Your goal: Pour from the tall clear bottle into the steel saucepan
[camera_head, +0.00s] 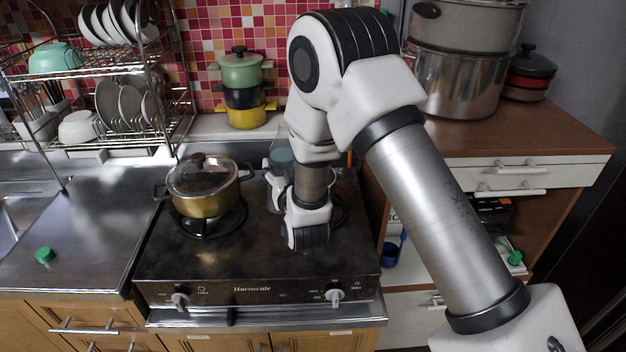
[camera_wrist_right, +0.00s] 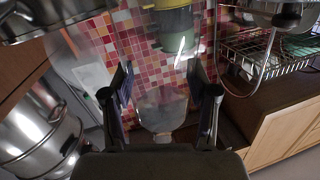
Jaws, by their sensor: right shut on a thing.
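The clear bottle (camera_wrist_right: 162,108) is between the two fingers of my right gripper (camera_wrist_right: 160,100) in the wrist view, and the gripper is shut on it. In the head view, my right gripper (camera_head: 278,178) is over the back of the stove. Part of the bottle (camera_head: 282,153) shows there as a bluish clear shape; my arm hides the rest, so its tilt is hard to tell. I cannot pick out a plain steel saucepan for sure. A gold-coloured pot (camera_head: 203,203) with a glass lid stands on the left burner, left of the gripper. My left gripper is not in view.
The stove (camera_head: 250,262) has its right burner partly hidden by my arm. A dish rack (camera_head: 130,150) stands at the back left. Stacked coloured pots (camera_head: 243,113) stand behind the stove. Large steel pots (camera_head: 460,85) stand at the right. A green cap (camera_head: 45,254) lies on the counter.

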